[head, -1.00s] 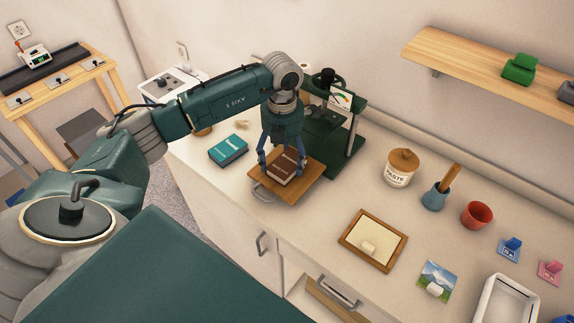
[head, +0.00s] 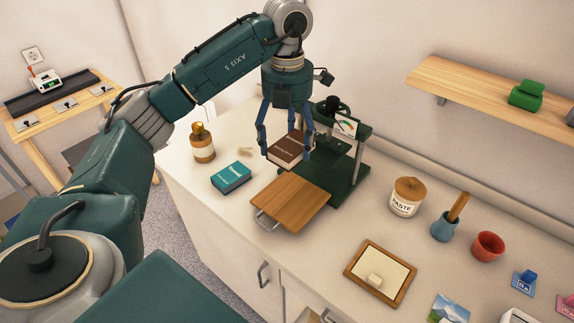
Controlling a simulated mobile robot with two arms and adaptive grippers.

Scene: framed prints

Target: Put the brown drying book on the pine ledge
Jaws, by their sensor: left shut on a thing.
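The brown book (head: 290,150) is held between the fingers of my left gripper (head: 286,150). It hangs above the wooden board (head: 290,204) of the green press (head: 344,160), clear of the board. The pine ledge (head: 470,88) is a light wooden shelf on the wall at the upper right, with a bracket below it. A green object (head: 526,95) stands on its right part; the left part is bare. My right gripper is not in view.
A teal book (head: 231,177) and an amber bottle (head: 202,143) stand left of the press. A paste jar (head: 406,197), a blue pot (head: 445,228), a red cup (head: 487,246) and a wooden frame (head: 380,272) are on the counter to the right.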

